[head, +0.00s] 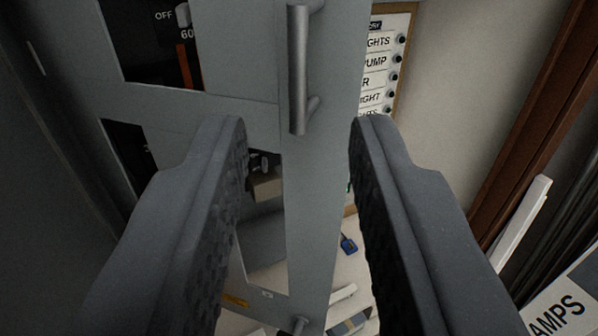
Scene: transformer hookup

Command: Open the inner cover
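The inner cover (318,215) is a grey metal panel with cut-out windows. It stands in the middle and left of the head view, with its right edge standing apart from the labelled board behind. A vertical silver bar handle (298,70) is fixed near that edge, at the top middle. My gripper (300,130) is open, with one dark ridged finger on each side of the handle's lower end in the picture. Nothing shows between the fingers' pads except the cover and the background. I cannot tell how far the fingertips are from the handle.
A breaker switch marked OFF (184,16) shows through the upper left window. A board with labels (376,62) is behind at right. A small blue item (348,244) lies on a pale surface below. Brown trim (530,120) and an AMPS sign (562,312) are at right.

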